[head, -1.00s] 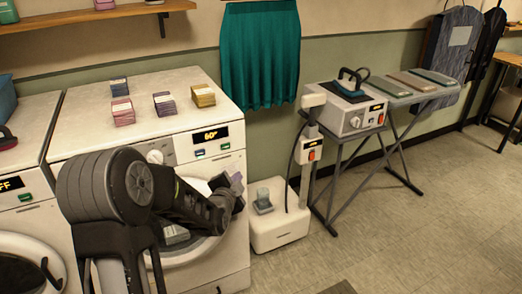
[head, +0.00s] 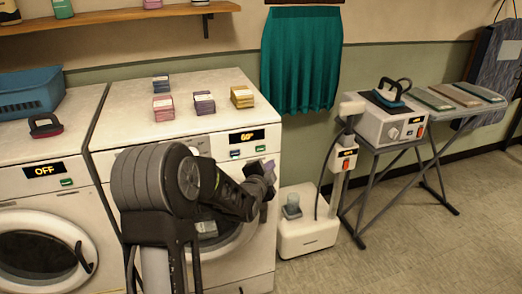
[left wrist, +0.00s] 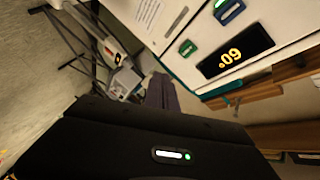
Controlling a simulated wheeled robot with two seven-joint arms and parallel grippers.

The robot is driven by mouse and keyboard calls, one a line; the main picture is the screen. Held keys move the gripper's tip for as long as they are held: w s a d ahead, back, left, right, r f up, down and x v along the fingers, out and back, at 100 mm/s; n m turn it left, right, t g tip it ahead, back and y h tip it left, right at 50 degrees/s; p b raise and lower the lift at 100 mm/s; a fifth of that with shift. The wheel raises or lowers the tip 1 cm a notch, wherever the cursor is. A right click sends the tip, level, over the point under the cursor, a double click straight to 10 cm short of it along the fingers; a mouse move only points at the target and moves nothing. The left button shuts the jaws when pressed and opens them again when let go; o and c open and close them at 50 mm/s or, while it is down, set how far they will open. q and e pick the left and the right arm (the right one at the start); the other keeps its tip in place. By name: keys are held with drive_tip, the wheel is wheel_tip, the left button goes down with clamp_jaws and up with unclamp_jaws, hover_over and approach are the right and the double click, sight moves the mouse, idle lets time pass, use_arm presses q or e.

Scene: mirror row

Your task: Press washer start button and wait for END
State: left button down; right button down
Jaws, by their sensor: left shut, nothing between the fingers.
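The white washer (head: 262,210) in the middle has a lit display (head: 246,135) reading 60°. Below the display are a green button (head: 235,153) and a blue button (head: 260,149). My left gripper (head: 268,168) is shut and empty, in front of the washer just below the buttons in the picture. My left arm hides much of the washer door. In the left wrist view the shut fingers (left wrist: 162,93) point past the panel, apart from the green button (left wrist: 187,48). The display (left wrist: 236,50) and blue button (left wrist: 230,13) show there too. My right gripper is not in view.
A second washer (head: 75,205) at left reads OFF. Several coloured stacks, such as a yellow one (head: 242,97), lie on the middle washer. A white steamer base (head: 308,238) stands close at its right. Farther right is an ironing board (head: 482,113), with open floor in front.

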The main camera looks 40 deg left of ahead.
sight(261, 149)
use_arm(q)
drive_tip(key=shift+w+a+b, duration=0.2)
drive_tip(key=shift+w+a, duration=0.35)
drive_tip(key=shift+a, duration=0.25)
drive_tip(key=shift+w+a+b, duration=0.25)
drive_tip(key=shift+w+a, duration=0.3)
drive_tip(key=shift+a, duration=0.3)
drive_tip(key=shift+w+a+b, duration=0.2)
drive_tip(key=shift+w+a, duration=0.35)
drive_tip(key=shift+a, duration=0.25)
drive_tip(key=shift+w+a+f+b, duration=0.1)
drive_tip(key=shift+w+a+b, duration=0.1)
drive_tip(key=shift+b, duration=0.15)
drive_tip(key=shift+a, duration=0.1)
